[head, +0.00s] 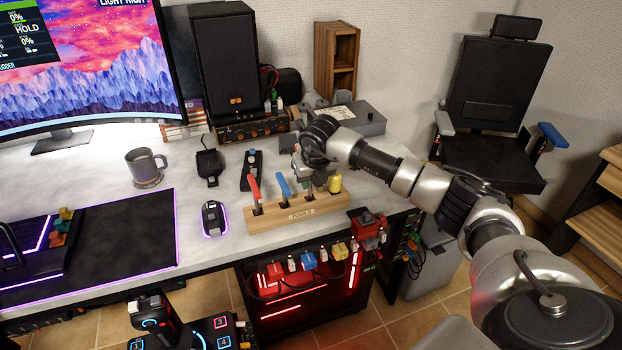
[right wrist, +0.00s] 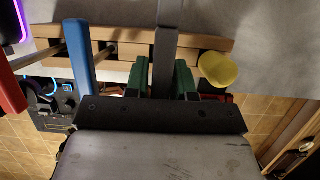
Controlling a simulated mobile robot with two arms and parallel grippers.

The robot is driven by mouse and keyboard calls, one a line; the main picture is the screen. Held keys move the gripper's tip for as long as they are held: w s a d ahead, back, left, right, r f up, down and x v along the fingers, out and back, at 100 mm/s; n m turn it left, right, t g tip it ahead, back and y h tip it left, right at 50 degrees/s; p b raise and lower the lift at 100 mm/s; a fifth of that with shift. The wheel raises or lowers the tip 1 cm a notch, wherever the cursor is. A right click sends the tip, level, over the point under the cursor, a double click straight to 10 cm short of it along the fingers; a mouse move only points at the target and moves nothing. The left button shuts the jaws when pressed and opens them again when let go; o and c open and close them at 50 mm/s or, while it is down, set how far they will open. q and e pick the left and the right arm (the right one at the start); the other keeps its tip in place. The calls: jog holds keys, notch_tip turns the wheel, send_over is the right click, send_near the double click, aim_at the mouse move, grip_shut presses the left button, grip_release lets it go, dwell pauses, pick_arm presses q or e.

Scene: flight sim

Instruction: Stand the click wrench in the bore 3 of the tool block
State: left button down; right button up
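The wooden tool block (head: 296,215) lies along the front of the desk. A red-handled tool (head: 254,188), a blue-handled tool (head: 284,184) and a yellow-handled tool (head: 335,182) stand in it. My right gripper (head: 302,172) is over the block between the blue and yellow handles. In the right wrist view, the green pads of my right gripper (right wrist: 162,82) close on a dark grey bar, the click wrench (right wrist: 166,48), which crosses in front of the block (right wrist: 205,42). Whether its end is in a bore cannot be told. My left gripper is not in view.
A black mouse (head: 214,218) lies left of the block. A black device (head: 252,168) and a grey box (head: 352,118) lie behind it. A mug (head: 147,167) and a speaker (head: 226,62) stand further left. The desk's front edge is close before the block.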

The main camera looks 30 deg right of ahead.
jog(key=o, duration=0.4)
jog(key=shift+c, duration=0.2)
